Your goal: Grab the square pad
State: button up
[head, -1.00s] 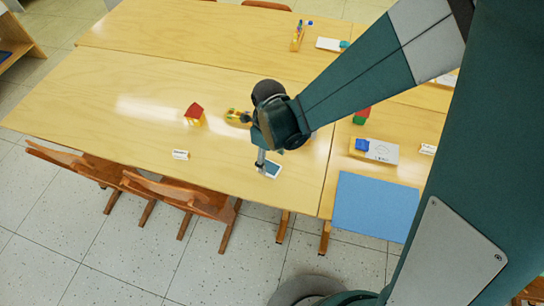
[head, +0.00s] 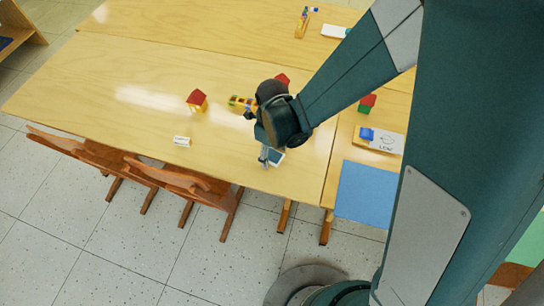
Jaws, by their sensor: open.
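A small square pad (head: 277,156), dark blue with a pale edge, lies on the yellow wooden table near its front right edge. My gripper (head: 265,160) points down right at the pad's left side and hides part of it. The gripper is small in the view, and I cannot tell whether its fingers touch the pad. Its jaws are open and hold nothing that I can see.
A red-roofed toy house (head: 197,100), a toy vehicle (head: 240,102) and a white name card (head: 182,141) stand on the table (head: 110,90). Chairs (head: 180,180) line the front edge. A blue mat (head: 365,194) lies to the right. The table's left part is clear.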

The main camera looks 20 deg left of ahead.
aim_at(272, 155)
dwell(0.5)
jog(key=c, duration=1.1)
jog(key=shift+o, duration=0.2)
jog(key=shift+r, duration=0.15)
notch_tip(272, 155, up, 10)
jog(key=p, duration=0.2)
